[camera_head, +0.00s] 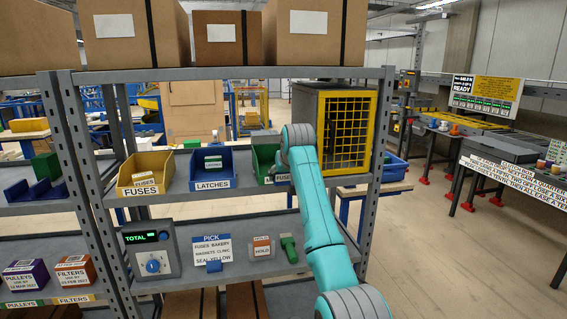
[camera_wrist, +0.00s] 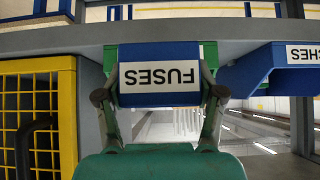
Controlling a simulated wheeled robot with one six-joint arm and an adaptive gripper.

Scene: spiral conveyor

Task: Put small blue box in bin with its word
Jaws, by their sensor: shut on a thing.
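In the wrist view, my gripper (camera_wrist: 160,92) is shut on a small blue box (camera_wrist: 160,98) whose white label reads FUSES, upside down in the picture. The box is in front of the green bin (camera_wrist: 209,50), whose edges show on both sides of it. In the head view, the yellow bin (camera_head: 124,189) labelled FUSES stands at the left of the upper shelf, with a small labelled box in it. The blue bin (camera_head: 228,173) labelled LATCHES stands beside it, also holding a small box. The green bin (camera_head: 262,165) is farther right; my arm hides most of its label and my gripper.
A yellow-framed mesh cage (camera_head: 348,125) stands right of the green bin. Large cardboard boxes (camera_head: 219,35) sit on the top shelf. The lower shelf holds a TOTAL display unit (camera_head: 150,250) and a PICK sign (camera_head: 211,249) reading FUSES BAKERY, MAGNETS CLINIC, SEAL YELLOW. Floor at right is open.

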